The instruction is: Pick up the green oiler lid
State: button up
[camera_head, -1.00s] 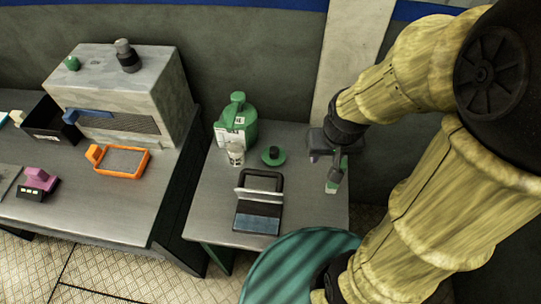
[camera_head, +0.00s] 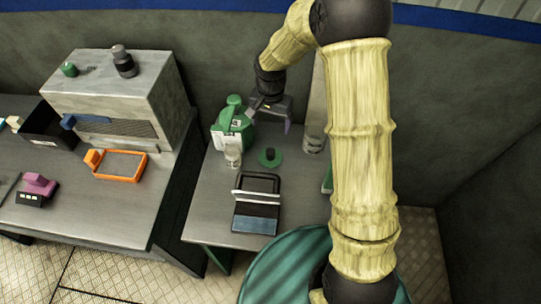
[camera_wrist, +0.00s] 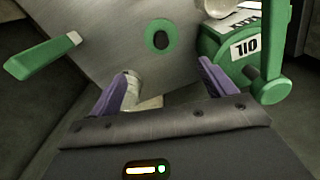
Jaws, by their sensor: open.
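The green oiler lid (camera_head: 270,157), a flat disc with a darker round top, lies on the metal table beside the green oiler can (camera_head: 234,128). In the wrist view the lid (camera_wrist: 160,37) shows above and beyond the finger gap, clear of both fingers. The can (camera_wrist: 237,57), labelled OIL, stands to its right there. My gripper (camera_head: 270,117) is open and empty, raised over the back of the table, behind the lid and right of the can. Its purple fingers (camera_wrist: 163,84) are apart in the wrist view.
A pale cup (camera_head: 232,155) stands left of the lid. A black-framed device (camera_head: 257,205) lies in front of it. A green-handled tool (camera_wrist: 40,58) is at the table's edge. The left bench holds an orange-framed tray (camera_head: 121,165) and a grey machine (camera_head: 116,95).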

aim_at(271, 151)
jog(key=shift+w+a+f, duration=0.15)
jog(key=shift+w+f, duration=0.05)
notch_tip(271, 151, down, 12)
jog(key=p, duration=0.3)
jog(key=shift+w+f+p, duration=0.15)
jog(key=shift+p, duration=0.15)
dwell(0.3)
jog(key=shift+s, duration=0.2)
jog(key=shift+f+p, duration=0.65)
jog(key=shift+p, duration=0.05)
jog(key=shift+w+f+p, duration=0.1)
jog(key=shift+f+p, duration=0.65)
jog(key=shift+f, duration=1.15)
